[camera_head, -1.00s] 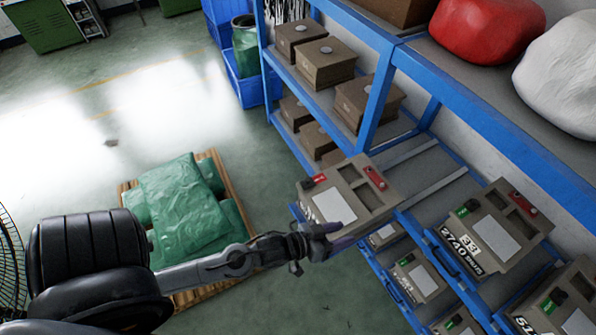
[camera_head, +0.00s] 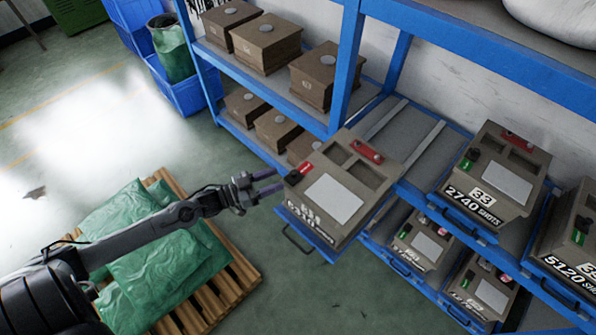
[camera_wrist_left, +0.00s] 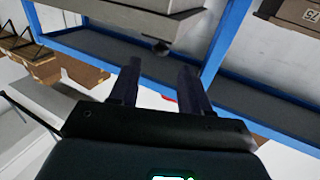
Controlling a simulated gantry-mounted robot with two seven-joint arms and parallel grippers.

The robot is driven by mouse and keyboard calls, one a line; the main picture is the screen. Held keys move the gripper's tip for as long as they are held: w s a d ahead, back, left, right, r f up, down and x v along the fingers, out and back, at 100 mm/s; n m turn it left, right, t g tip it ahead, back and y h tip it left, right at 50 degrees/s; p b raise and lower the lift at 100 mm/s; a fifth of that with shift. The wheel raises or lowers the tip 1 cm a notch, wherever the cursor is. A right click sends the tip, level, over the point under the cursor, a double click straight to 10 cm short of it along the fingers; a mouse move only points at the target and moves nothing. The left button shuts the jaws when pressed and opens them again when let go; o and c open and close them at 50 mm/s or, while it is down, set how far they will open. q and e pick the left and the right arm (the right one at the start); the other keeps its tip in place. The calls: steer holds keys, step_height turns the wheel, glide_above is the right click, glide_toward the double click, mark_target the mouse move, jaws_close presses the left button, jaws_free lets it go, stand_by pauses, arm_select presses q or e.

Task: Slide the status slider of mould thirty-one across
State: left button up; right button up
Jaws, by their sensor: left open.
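A tan mould (camera_head: 370,205) with a number plate that looks like 31 sits on a pulled-out blue drawer. Its status slider has a black knob (camera_head: 293,177) at the left end, with red showing beside it on the right. My left gripper (camera_head: 268,184) is open and empty, just left of the knob and apart from it. In the left wrist view the open fingers (camera_wrist_left: 158,82) point toward the mould's underside or edge (camera_wrist_left: 130,18), and a dark knob (camera_wrist_left: 162,46) shows just beyond them. My right gripper is not in view.
A blue rack (camera_head: 347,60) holds brown moulds on the left. Another mould (camera_head: 490,180), marked 33, with a green slider, stands to the right. A pallet (camera_head: 240,280) with green bags lies on the floor below my left arm.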

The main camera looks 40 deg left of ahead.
mark_target(293, 172)
arm_select(q)
steer(key=x, duration=0.9)
steer(key=shift+w, duration=0.1)
jaws_close()
